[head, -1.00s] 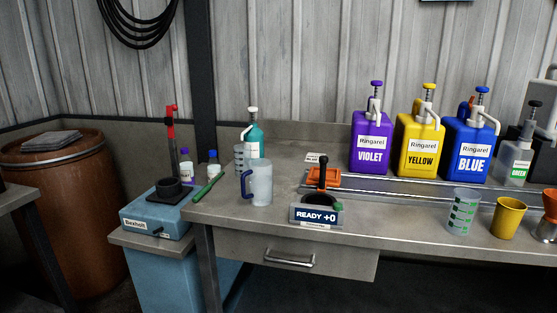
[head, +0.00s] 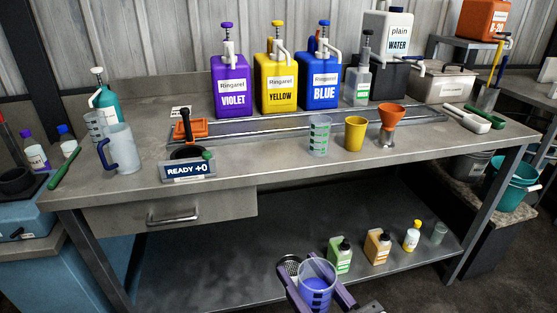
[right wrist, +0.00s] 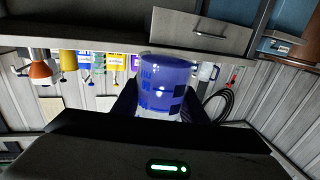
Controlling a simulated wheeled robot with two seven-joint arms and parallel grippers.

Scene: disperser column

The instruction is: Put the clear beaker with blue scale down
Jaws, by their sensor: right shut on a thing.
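The clear beaker with blue scale (head: 316,272) is at the bottom of the head view, in front of the bench, and looks blue inside. My right gripper (head: 318,291) is shut on it, with a purple finger on each side. In the right wrist view, which is upside down, the beaker (right wrist: 162,88) sits between the dark fingers (right wrist: 160,104). The bench top (head: 270,168) is behind and above the beaker in the picture. My left gripper is not in view.
A clear beaker with green scale (head: 319,137), a yellow cup (head: 355,134) and an orange funnel (head: 390,118) stand mid-bench. A frosted jug (head: 121,150) and the READY display (head: 188,171) are left. Bare bench front lies between display and cup. Small bottles (head: 377,246) stand on the lower shelf.

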